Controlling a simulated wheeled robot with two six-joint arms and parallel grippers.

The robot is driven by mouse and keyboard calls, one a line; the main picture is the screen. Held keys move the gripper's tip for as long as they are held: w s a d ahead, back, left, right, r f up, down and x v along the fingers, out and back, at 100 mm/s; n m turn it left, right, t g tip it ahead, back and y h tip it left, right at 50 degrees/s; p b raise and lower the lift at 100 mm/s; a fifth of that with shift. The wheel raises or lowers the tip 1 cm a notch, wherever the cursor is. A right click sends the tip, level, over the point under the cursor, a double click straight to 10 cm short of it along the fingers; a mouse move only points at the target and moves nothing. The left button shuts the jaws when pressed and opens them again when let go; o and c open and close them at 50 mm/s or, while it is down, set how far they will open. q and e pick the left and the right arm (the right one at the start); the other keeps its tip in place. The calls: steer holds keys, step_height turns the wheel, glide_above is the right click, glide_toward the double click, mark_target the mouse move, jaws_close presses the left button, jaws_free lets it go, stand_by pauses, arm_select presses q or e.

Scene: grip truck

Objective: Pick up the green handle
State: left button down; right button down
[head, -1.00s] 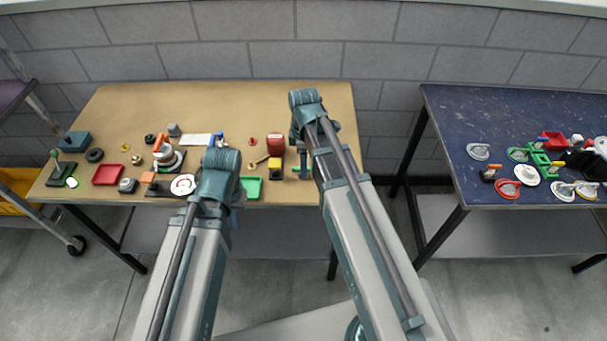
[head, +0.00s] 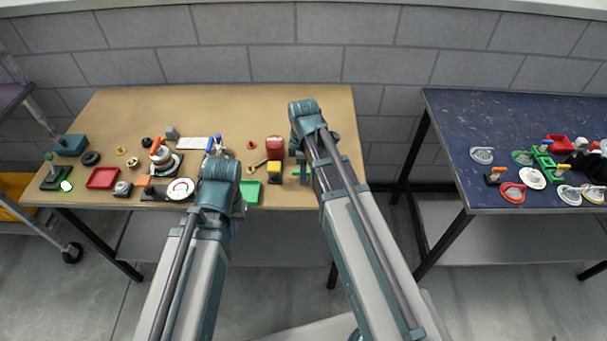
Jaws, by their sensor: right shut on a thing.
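A green piece (head: 304,172), which looks like the green handle, shows at my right gripper (head: 302,164), near the front right corner of the brown table. The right gripper is shut on it, though my own arm hides most of the jaws and part of the piece. I cannot tell whether the piece touches the tabletop. My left gripper (head: 237,203) is over the table's front edge, beside a green tray. Its fingers are hidden behind my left arm.
On the brown table (head: 240,110) stand a green tray (head: 251,191), a yellow-topped block (head: 275,178), a red cylinder (head: 275,147) and a red tray (head: 103,178). The table's back half is clear. A dark blue table (head: 470,120) with several small parts stands to the right, across a gap.

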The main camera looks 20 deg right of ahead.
steer(key=shift+r, duration=0.1)
steer(key=shift+r+p, duration=0.5)
steer(key=shift+p, duration=0.05)
step_height(320, 180, up, 3)
steer(key=p, duration=0.3)
steer(key=s+a, duration=0.3)
steer(key=a, duration=0.4)
steer(key=s+a, duration=0.3)
steer(key=a, duration=0.4)
steer(key=shift+s+a+r+p, duration=0.25)
steer(key=shift+s+r+p, duration=0.15)
steer(key=shift+p, duration=0.05)
steer(key=shift+d, duration=0.1)
